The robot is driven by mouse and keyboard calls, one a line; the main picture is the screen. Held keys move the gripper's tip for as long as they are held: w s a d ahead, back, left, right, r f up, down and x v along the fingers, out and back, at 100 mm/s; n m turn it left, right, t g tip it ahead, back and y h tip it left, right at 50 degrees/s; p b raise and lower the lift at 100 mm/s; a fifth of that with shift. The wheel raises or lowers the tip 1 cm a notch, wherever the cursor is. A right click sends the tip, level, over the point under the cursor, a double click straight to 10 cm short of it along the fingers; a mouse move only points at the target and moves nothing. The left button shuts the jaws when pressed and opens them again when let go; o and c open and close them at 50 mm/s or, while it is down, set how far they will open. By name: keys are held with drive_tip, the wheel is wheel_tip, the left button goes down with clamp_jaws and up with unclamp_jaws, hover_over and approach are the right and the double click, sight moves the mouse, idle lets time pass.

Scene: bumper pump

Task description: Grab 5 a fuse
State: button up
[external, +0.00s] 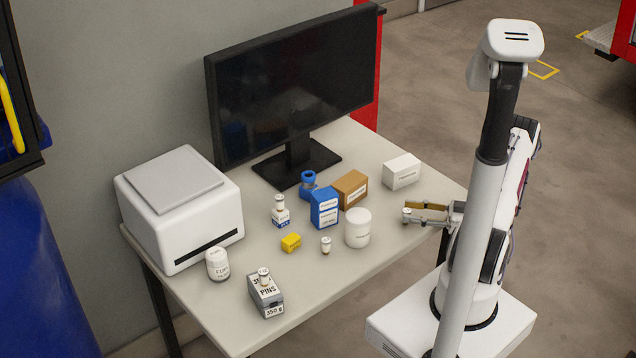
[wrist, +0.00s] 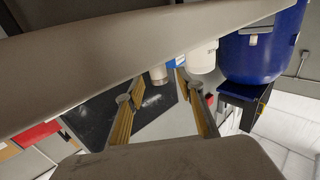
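One (external: 326,245) stands on the table left of the white jar. Another (external: 280,203) stands on a small blue-and-white box. A third (external: 263,276) is on top of the grey pins box. My gripper (external: 406,212) is above the table's right edge, to the right of all three and apart from them.
A white jar (external: 357,228), blue box (external: 323,208), brown box (external: 350,189), white box (external: 401,171) and yellow block (external: 291,242) crowd mid-table. The monitor (external: 290,85) and white printer (external: 180,208) stand behind. The front table strip is mostly clear.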

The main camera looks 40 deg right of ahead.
drive_tip(key=shift+x, duration=1.05)
drive_tip(key=c, duration=1.1)
